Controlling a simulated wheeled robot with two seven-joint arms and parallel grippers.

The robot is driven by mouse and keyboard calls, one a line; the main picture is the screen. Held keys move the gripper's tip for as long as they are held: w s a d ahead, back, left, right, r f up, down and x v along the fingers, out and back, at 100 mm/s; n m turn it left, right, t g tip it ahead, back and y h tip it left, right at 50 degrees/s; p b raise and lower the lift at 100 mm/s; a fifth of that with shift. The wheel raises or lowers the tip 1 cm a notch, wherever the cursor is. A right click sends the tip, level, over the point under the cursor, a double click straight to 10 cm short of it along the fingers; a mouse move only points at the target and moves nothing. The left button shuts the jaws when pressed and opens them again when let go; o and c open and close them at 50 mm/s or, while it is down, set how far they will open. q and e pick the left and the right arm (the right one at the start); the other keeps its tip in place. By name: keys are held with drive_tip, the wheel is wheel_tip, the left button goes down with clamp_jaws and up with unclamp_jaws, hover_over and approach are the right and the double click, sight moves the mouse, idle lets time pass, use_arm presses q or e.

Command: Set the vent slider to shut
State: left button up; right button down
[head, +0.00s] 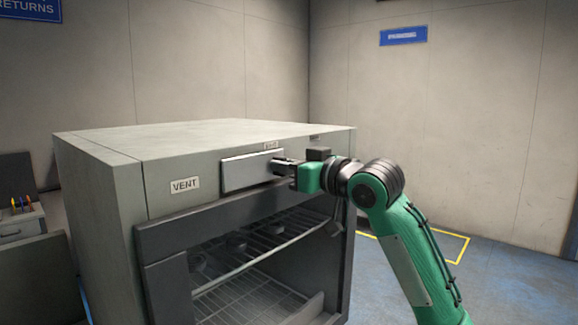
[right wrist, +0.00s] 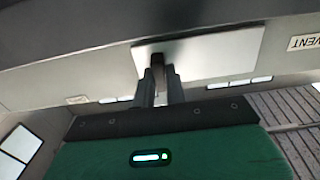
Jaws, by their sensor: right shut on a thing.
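The vent slider is a pale flat plate (head: 245,172) on the upper front of a grey cabinet, right of the VENT label (head: 185,185). The plate also shows in the right wrist view (right wrist: 215,57), with the VENT label (right wrist: 305,41) at the right edge there. My right gripper (head: 281,166) is at the plate's right end. Its fingers (right wrist: 160,85) are shut on a small dark knob (right wrist: 158,60) at the plate's end. The fingers hide most of the knob. My left gripper is not in view.
The grey cabinet (head: 100,190) has a dark-framed opening below the slider, with wire racks (head: 245,285) inside. Small labels (head: 271,145) sit above the plate, too small to read. A box with coloured pens (head: 20,215) stands at left. Blue floor (head: 510,290) lies clear at right.

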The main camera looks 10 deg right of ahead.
drive_tip(key=c, duration=1.7)
unclamp_jaws()
drive_tip(key=shift+s+a+f, duration=0.1)
drive_tip(key=shift+a+f, duration=0.05)
drive_tip(key=shift+o, duration=1.3)
drive_tip(key=shift+s+a, duration=0.1)
drive_tip(key=b+v, duration=0.4)
drive_tip(key=v, duration=0.9)
drive_tip(key=shift+s+d, duration=0.25)
drive_tip(key=shift+d, duration=0.05)
